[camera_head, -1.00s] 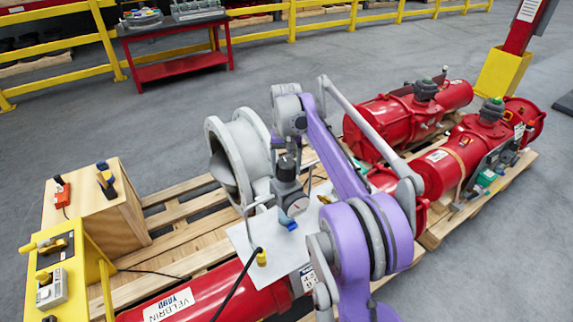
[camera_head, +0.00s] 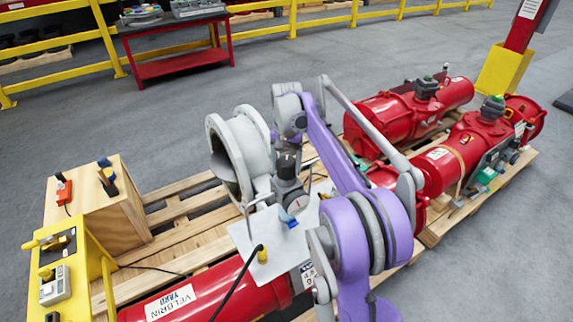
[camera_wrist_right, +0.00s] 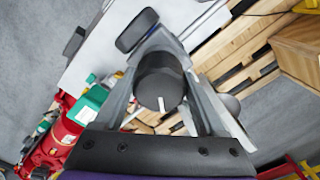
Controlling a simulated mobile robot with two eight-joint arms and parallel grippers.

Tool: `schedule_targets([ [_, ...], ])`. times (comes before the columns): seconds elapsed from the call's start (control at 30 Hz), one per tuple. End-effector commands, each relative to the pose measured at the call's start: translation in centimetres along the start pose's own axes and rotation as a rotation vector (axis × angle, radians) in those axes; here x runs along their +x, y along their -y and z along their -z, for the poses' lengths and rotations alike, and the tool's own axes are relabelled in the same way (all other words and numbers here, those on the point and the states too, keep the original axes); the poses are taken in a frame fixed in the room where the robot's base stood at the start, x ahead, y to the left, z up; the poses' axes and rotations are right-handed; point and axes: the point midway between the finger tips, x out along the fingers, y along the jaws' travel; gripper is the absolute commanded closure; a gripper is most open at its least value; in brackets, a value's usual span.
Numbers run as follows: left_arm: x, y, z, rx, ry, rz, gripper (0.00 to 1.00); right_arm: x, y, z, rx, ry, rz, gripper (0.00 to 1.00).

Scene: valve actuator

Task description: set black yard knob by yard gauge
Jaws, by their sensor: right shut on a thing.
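The black yard knob (camera_head: 287,166) sits on top of the grey regulator body (camera_head: 288,190) above the red cylinder marked VELDRIN YARD (camera_head: 215,290). The round yard gauge (camera_head: 297,204) is on the regulator's front; its reading is too small to make out. In the right wrist view the black knob (camera_wrist_right: 160,80) stands between the two grey fingers, with a pale mark on its end. My right gripper (camera_wrist_right: 163,88) is shut on the knob from above. A dark rounded part (camera_wrist_right: 137,30) beside the fingers cannot be identified. My left gripper is not in view.
A grey flanged pipe (camera_head: 238,155) stands close behind the regulator. A white plate (camera_head: 270,238) with a yellow-tipped black cable lies in front. A wooden box (camera_head: 120,215) and yellow control stand (camera_head: 75,265) are at left. More red actuators (camera_head: 400,120) lie at right.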

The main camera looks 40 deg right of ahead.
Motion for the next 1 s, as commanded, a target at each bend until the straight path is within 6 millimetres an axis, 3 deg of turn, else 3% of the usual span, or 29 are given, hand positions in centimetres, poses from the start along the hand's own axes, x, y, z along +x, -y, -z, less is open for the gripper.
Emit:
schedule_targets([
  [0.13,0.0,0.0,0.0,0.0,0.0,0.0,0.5,0.0,0.0,0.0,-0.001,-0.002,0.0,0.83],
  [0.17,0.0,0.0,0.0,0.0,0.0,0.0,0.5,0.0,0.0,0.0,-0.001,-0.002,0.0,0.24],
  [0.3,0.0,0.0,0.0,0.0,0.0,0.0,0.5,0.0,0.0,0.0,-0.001,-0.001,0.0,0.0],
  [0.67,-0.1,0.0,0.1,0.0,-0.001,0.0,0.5,-1.0,0.0,0.0,-0.001,-0.001,0.0,0.0],
  [1.0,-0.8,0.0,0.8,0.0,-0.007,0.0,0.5,-7.7,0.0,0.1,-0.001,-0.001,0.001,0.0],
])
